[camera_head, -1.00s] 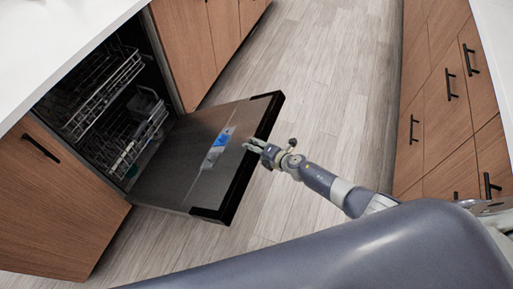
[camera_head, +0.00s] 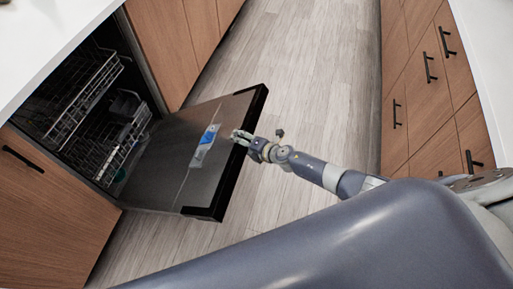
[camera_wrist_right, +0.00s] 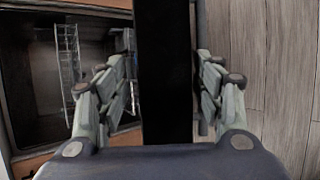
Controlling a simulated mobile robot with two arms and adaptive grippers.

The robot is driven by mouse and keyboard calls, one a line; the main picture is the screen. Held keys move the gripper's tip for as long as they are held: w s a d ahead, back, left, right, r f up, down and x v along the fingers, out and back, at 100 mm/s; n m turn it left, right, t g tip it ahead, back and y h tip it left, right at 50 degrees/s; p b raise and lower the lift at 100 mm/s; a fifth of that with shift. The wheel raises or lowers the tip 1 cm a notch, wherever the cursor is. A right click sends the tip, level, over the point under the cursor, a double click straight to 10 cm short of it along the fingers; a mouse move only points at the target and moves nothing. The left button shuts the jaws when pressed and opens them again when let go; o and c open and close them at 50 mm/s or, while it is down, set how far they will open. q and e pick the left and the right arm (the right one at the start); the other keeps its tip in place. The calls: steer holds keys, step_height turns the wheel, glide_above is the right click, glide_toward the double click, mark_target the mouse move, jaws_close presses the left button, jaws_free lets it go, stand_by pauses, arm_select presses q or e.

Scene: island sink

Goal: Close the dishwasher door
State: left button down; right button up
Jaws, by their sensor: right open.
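The dishwasher door (camera_head: 165,172) hangs open and slanted out from the dishwasher, its inner face showing, with a black rim (camera_head: 232,175) along its outer end. My right gripper (camera_head: 238,135) is at this outer end, near the middle of its length. In the right wrist view the dark door edge (camera_wrist_right: 165,70) stands between the two fingers (camera_wrist_right: 163,95). The fingers are spread, one on each side of the edge; I cannot tell whether either touches it. My left gripper is not in view.
Wire racks (camera_head: 85,105) sit inside the open dishwasher cavity. Wooden cabinets (camera_head: 50,215) flank it under a white counter (camera_head: 45,40). Drawers with black handles (camera_head: 430,90) stand on the right. The wood floor (camera_head: 310,70) between is clear.

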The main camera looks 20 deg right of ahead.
steer(key=v, duration=1.1)
steer(key=shift+s, duration=0.35)
steer(key=shift+f, duration=0.1)
